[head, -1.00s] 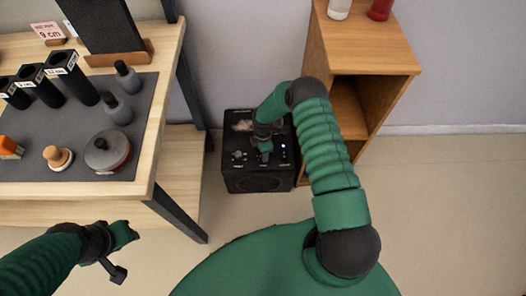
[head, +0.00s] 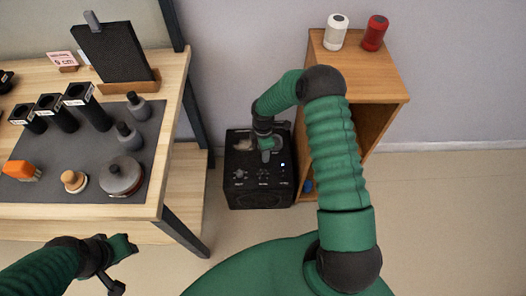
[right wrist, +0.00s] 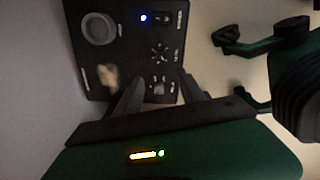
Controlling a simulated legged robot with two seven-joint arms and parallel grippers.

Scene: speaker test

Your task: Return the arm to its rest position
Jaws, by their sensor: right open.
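My right arm (head: 335,150) reaches forward and bends down over a black speaker box (head: 258,192) on the floor. That view shows the panel's knobs, a round dial and a lit blue-white light (right wrist: 143,18). Whether the fingers touch the panel I cannot tell. My left gripper (head: 120,265) is low at the left, in front of the table and away from objects; its jaw state is unclear.
A wooden table (head: 180,100) at left carries a grey mat (head: 100,160) with several black cylinders, weights and a lidded pot. A wooden shelf (head: 385,85) stands close right of the speaker, a white and a red container on top. The floor at right is clear.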

